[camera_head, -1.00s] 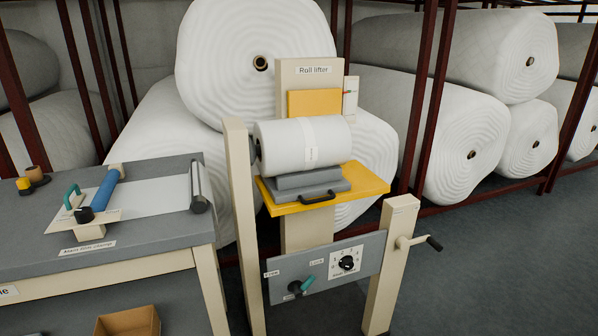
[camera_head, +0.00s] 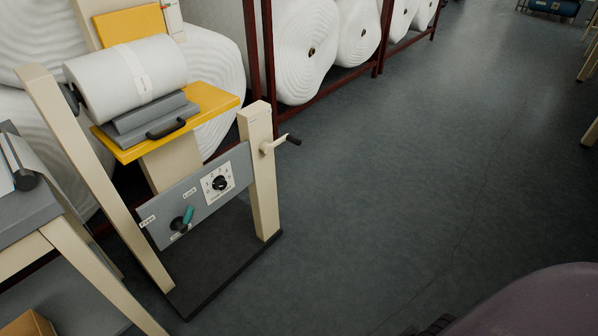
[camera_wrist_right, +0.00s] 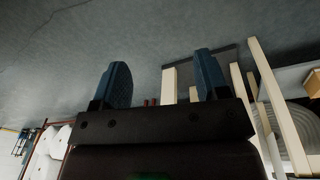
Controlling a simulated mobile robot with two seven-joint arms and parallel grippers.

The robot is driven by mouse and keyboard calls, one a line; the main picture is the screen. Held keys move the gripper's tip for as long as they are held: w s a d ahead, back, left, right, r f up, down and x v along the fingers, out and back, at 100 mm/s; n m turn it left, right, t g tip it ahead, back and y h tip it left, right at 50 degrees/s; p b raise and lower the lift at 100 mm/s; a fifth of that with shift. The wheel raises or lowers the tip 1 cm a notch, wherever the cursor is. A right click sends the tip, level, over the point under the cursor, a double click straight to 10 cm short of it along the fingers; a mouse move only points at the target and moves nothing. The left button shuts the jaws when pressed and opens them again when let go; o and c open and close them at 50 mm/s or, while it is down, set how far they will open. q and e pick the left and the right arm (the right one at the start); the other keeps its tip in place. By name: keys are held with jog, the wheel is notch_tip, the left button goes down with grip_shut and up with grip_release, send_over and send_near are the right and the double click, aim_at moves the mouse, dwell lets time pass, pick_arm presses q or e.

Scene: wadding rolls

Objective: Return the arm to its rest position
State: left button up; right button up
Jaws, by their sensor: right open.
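My right gripper (camera_wrist_right: 163,75) shows in the right wrist view with its two blue fingers spread apart. Nothing is between them, and grey floor lies beyond. In the head view a smooth purplish part of my own body (camera_head: 535,305) fills the lower right corner, with small dark parts beside it at the bottom edge. The right gripper's fingers cannot be made out there. My left gripper is in neither view.
The roll lifter (camera_head: 263,175) stands at left, a white roll (camera_head: 115,85) on its yellow platform (camera_head: 215,98). Its crank (camera_head: 280,144) sticks out rightward. A table (camera_head: 30,215) is at far left. Racked rolls (camera_head: 305,50) stand behind. Floor (camera_head: 410,180) at right is clear.

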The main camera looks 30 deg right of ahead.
pick_arm(q)
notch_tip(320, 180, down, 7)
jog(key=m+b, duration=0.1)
jog(key=b, duration=0.9)
pick_arm(e)
jog(key=w+a+f+n+t+y, duration=0.1)
jog(key=w+f+n+t+y, duration=0.1)
jog(key=w+f+t, duration=0.85)
pick_arm(q)
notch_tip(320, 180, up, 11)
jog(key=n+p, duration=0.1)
jog(key=p, duration=1.4)
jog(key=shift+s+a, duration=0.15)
pick_arm(e)
notch_tip(320, 180, up, 9)
jog(key=m+h, duration=0.1)
jog(key=shift+d+g, duration=0.25)
jog(key=shift+g, duration=0.1)
jog(key=shift+w, duration=0.1)
